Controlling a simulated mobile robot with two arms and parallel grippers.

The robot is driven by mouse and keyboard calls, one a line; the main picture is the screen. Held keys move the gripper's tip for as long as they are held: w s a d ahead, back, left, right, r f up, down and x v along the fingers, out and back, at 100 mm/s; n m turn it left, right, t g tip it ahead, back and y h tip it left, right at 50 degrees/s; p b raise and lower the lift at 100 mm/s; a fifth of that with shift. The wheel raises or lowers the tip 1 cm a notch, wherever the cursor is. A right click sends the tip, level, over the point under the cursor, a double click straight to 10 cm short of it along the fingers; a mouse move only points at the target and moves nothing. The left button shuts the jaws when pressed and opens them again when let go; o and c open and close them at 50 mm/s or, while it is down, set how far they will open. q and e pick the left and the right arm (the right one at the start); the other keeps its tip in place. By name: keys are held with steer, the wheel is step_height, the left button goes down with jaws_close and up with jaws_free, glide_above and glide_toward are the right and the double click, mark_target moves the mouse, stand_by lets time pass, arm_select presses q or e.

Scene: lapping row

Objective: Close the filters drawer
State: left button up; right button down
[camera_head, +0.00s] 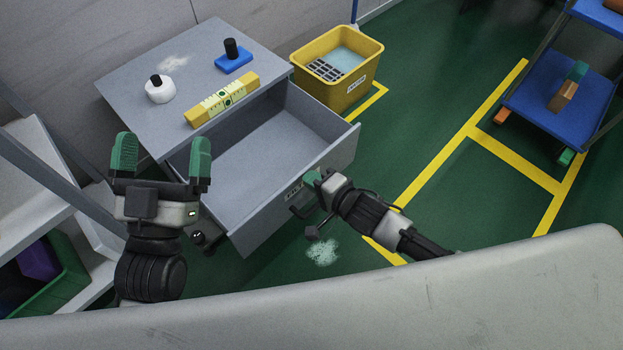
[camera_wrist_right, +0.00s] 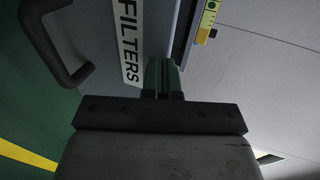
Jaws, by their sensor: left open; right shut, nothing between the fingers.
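The filters drawer (camera_head: 262,224) is a grey drawer pulled out of the grey cabinet (camera_head: 130,80), and its inside looks empty. Its front carries a dark handle and a white FILTERS label, which shows in the right wrist view (camera_wrist_right: 130,45) beside the dark handle (camera_wrist_right: 68,50). My right gripper (camera_head: 313,178) is shut and empty, with its green fingertips at the drawer front near the label. The fingers also show in the right wrist view (camera_wrist_right: 163,76); I cannot tell whether they touch. My left gripper (camera_head: 160,158) is open and empty, left of the drawer.
A yellow bucket (camera_head: 345,90) stands behind the drawer. A blue cart (camera_head: 540,108) is at right. Shelves (camera_head: 30,195) are at left.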

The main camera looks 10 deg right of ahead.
arm_select(q)
steer(key=shift+s+r+t, duration=0.15)
steer(key=shift+r+t, duration=0.1)
steer(key=shift+t, duration=0.05)
arm_select(e)
steer(key=shift+w+a, duration=0.2)
steer(key=shift+w, duration=0.05)
